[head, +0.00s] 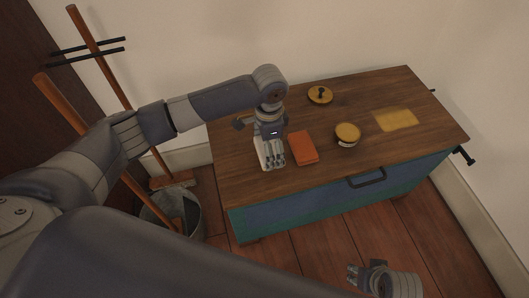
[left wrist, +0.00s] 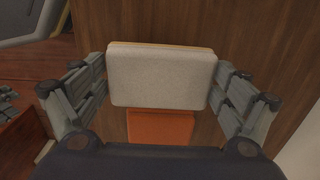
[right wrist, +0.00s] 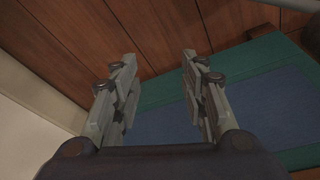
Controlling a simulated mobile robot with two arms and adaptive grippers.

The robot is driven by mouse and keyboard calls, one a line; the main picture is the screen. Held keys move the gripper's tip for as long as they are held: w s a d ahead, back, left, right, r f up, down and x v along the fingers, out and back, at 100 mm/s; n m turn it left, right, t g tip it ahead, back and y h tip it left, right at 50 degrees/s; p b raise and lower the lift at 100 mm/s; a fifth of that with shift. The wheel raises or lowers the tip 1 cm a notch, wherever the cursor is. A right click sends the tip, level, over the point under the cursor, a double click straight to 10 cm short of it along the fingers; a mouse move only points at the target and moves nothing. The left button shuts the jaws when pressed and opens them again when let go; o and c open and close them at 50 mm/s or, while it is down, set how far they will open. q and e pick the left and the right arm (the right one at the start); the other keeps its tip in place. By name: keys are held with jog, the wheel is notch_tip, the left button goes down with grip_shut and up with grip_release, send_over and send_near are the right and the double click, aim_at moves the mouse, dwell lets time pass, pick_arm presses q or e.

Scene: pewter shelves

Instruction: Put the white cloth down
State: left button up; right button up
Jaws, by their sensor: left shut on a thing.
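The white cloth (left wrist: 160,76) is a flat, pale, block-like pad with a yellowish far edge. My left gripper (head: 271,164) is over the left part of the wooden top, fingers pointing down. It is shut on the white cloth, with a finger at each side in the left wrist view. In the head view the fingers partly hide the cloth (head: 262,153); I cannot tell whether it touches the top. My right gripper (right wrist: 158,75) is open and empty, low in front of the cabinet; it also shows in the head view (head: 364,277).
An orange cloth (head: 303,148) lies just right of the white one. A round yellow-topped tin (head: 347,135), a knobbed round lid (head: 320,95) and a yellow patch (head: 396,120) are on the cabinet top (head: 240,133). A bucket (head: 190,214) and broom (head: 171,181) stand left.

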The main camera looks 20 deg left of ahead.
aim_at(264, 153)
pick_arm(q)
jog(key=f, duration=0.1)
jog(key=a+f+b, duration=0.1)
jog(key=f, duration=0.1)
jog(key=shift+f, duration=0.3)
pick_arm(e)
jog(key=v, duration=0.3)
jog(key=w+v, duration=0.1)
jog(key=v, duration=0.1)
jog(key=shift+r, duration=0.1)
pick_arm(q)
jog(key=shift+f, duration=0.1)
jog(key=o, duration=0.7)
pick_arm(e)
jog(key=shift+f, duration=0.2)
pick_arm(q)
jog(key=shift+w+r, duration=0.1)
jog(key=shift+r, duration=0.1)
notch_tip(264, 153, up, 12)
jog(key=p, duration=0.3)
jog(key=shift+f, duration=0.1)
pick_arm(e)
notch_tip(264, 153, down, 12)
jog(key=shift+s+r, duration=0.25)
jog(key=shift+s, duration=0.1)
